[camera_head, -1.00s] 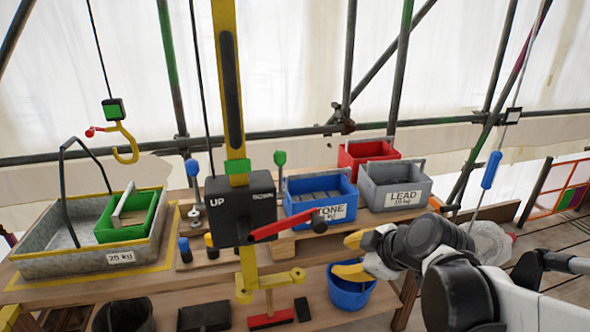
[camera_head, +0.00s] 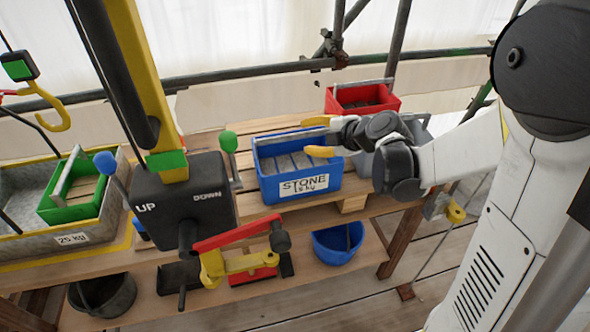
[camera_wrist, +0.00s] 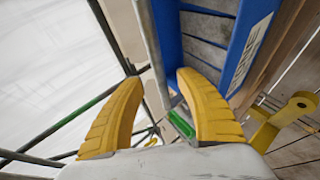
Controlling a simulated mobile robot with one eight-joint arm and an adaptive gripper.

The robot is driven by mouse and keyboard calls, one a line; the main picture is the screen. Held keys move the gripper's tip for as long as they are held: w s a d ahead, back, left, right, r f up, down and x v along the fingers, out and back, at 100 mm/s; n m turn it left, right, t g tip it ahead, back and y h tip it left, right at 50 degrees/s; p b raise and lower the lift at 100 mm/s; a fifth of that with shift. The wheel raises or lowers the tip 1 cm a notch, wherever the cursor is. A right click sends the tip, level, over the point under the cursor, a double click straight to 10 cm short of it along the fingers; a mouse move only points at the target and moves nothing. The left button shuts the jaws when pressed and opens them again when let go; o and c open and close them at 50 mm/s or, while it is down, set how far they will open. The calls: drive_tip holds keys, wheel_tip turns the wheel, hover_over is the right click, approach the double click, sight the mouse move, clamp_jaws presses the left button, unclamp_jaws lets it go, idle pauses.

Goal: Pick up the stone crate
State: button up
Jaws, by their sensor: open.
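The stone crate (camera_head: 274,186) is blue, with a white label reading STONE, and stands on the wooden bench in the head view. Grey slabs lie inside it, and a grey bar handle runs along its far side. My gripper (camera_head: 318,137) is open, its two yellow fingers at the crate's upper right, one over the interior and one toward the far rim. In the wrist view the crate (camera_wrist: 232,50) fills the upper right. There the fingers of my gripper (camera_wrist: 160,90) are apart, with the grey handle bar (camera_wrist: 158,45) running between their tips. I cannot tell whether they touch it.
A red crate (camera_head: 343,104) stands behind, and a grey crate (camera_head: 418,130) is partly hidden by my arm. A black lever box (camera_head: 185,200) on a yellow post stands in front left. A grey tray (camera_head: 100,220) holds a green crate (camera_head: 72,205). A blue bucket (camera_head: 335,246) sits below.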

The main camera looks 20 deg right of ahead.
sight(302, 136)
drive_tip(key=x, duration=0.2)
drive_tip(key=b+x, duration=0.2)
drive_tip(key=x, duration=0.1)
drive_tip(key=shift+w+d+f, duration=0.2)
drive_tip(key=shift+w, duration=0.15)
drive_tip(key=shift+r, duration=0.1)
clamp_jaws()
